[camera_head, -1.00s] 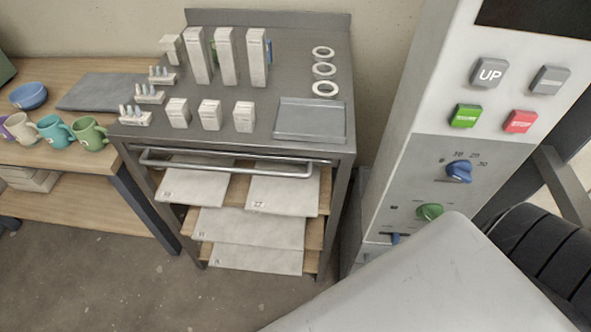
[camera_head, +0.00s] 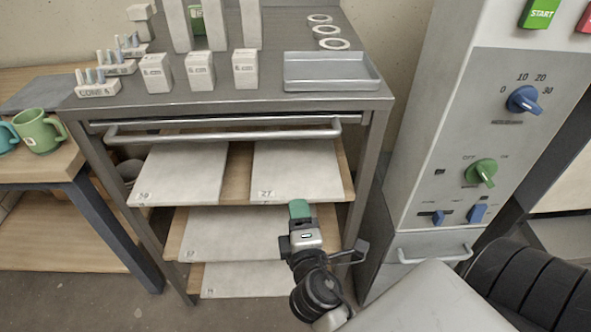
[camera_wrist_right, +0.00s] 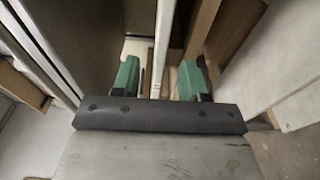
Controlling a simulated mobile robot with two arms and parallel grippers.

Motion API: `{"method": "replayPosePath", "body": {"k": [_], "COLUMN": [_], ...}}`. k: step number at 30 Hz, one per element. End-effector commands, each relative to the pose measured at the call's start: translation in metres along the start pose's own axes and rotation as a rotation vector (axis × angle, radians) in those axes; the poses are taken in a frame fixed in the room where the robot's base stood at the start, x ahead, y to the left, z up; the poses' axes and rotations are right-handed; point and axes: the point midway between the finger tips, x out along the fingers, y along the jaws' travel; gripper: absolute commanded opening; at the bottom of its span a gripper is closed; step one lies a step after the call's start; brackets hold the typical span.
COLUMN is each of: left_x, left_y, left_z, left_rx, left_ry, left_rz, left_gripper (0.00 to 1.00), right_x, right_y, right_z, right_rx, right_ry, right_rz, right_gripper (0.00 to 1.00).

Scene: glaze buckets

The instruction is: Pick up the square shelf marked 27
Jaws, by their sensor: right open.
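The square shelf marked 27 (camera_head: 295,172) is a flat pale slab on the right of the cart's upper wooden rack level, its front edge reaching forward. My right gripper (camera_head: 300,209) is just in front of and below that edge in the head view. In the right wrist view its two green-tipped fingers (camera_wrist_right: 159,79) are open and apart. A thin pale edge, seemingly that of shelf 27 (camera_wrist_right: 165,42), lines up with the gap between them; whether they overlap it is unclear. My left gripper is not in view.
Shelf 30 (camera_head: 180,174) lies to the left on the same level. Another pale shelf (camera_head: 235,232) lies below. The metal cart's bar handle (camera_head: 225,134) runs above them. The kiln-like cabinet (camera_head: 420,150) stands close on the right.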

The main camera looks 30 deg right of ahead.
Motion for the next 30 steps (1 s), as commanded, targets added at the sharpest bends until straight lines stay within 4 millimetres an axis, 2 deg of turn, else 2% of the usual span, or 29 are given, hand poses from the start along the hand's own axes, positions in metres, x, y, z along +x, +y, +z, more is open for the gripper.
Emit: {"method": "replayPosePath", "body": {"k": [3, 8, 16, 20, 26, 30], "left_x": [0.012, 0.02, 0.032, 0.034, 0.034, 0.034], "left_y": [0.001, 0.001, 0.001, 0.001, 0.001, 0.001], "left_z": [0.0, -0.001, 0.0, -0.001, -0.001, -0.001], "left_rx": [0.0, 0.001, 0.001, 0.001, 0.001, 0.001], "left_ry": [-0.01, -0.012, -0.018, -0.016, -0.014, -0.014], "left_rz": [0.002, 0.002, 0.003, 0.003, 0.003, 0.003], "left_gripper": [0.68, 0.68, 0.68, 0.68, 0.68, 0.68], "right_x": [0.016, 0.027, 0.066, 0.074, 0.074, 0.074], "right_y": [0.001, 0.0, 0.0, -0.001, -0.001, -0.001], "right_z": [0.0, 0.0, 0.0, 0.0, 0.0, 0.0], "right_rx": [0.001, 0.001, 0.001, 0.002, 0.002, 0.002], "right_ry": [0.001, 0.002, 0.002, 0.002, 0.002, 0.002], "right_rz": [0.001, 0.0, 0.001, -0.002, -0.003, -0.003], "right_gripper": [0.44, 0.44, 0.44, 0.44, 0.44, 0.24]}}
